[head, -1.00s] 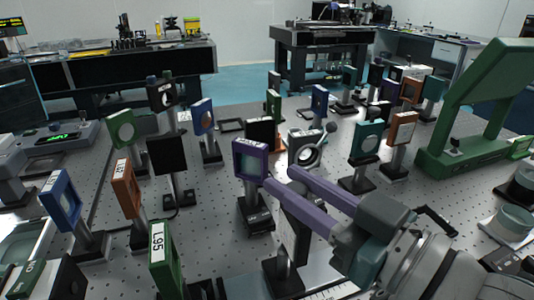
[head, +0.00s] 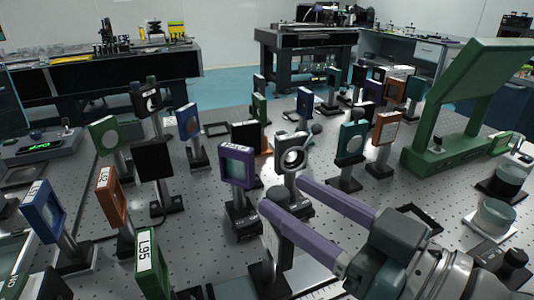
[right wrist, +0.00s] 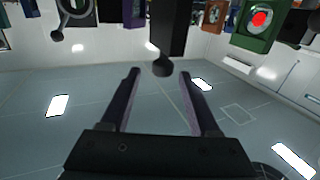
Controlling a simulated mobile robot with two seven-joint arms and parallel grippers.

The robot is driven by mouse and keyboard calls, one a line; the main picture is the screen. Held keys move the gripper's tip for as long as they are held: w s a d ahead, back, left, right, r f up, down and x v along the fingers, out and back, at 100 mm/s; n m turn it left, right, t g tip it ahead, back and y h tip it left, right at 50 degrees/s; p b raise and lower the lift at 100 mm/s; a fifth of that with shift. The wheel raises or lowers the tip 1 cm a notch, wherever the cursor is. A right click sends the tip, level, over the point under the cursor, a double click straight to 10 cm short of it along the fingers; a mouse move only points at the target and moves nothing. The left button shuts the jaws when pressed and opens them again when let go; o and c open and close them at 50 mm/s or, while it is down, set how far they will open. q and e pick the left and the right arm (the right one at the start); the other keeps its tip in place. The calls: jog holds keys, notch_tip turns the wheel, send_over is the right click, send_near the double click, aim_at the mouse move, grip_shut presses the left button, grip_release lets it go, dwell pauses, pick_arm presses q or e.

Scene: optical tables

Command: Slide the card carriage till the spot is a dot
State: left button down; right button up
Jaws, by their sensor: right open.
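A white card (head: 270,243) stands on a dark foot (head: 266,277) over a rail at the bottom middle of the head view, partly hidden by my right gripper. My right gripper (head: 282,195) has purple fingers standing apart at the card's top. A dark rounded knob or post end shows near the fingertips. In the right wrist view a dark post (right wrist: 163,62) ends between and just beyond the open fingertips (right wrist: 160,74); I cannot tell if it touches. A red round spot (right wrist: 260,19) shows on a green-framed plate at upper right. My left gripper is out of view.
A purple-framed optic (head: 237,166), a round-ringed mount (head: 292,158) and a black plate (head: 153,160) stand just beyond. A green-framed L95 optic (head: 147,258) is at lower left. A tall green stand (head: 470,100) is at right. The perforated table is crowded with posts.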

jog(key=v, duration=0.7)
jog(key=shift+w, duration=0.1)
jog(key=s+d+m+g+h+p, duration=0.35)
jog(key=s+g+h, duration=0.2)
jog(key=s, duration=0.25)
jog(key=s+d+m+g+h+p, duration=0.3)
jog(key=s+d+g+h+p, duration=0.15)
jog(key=s+h, duration=0.2)
notch_tip(320, 180, up, 37)
jog(key=p, duration=3.5)
jog(key=shift+y, duration=0.3)
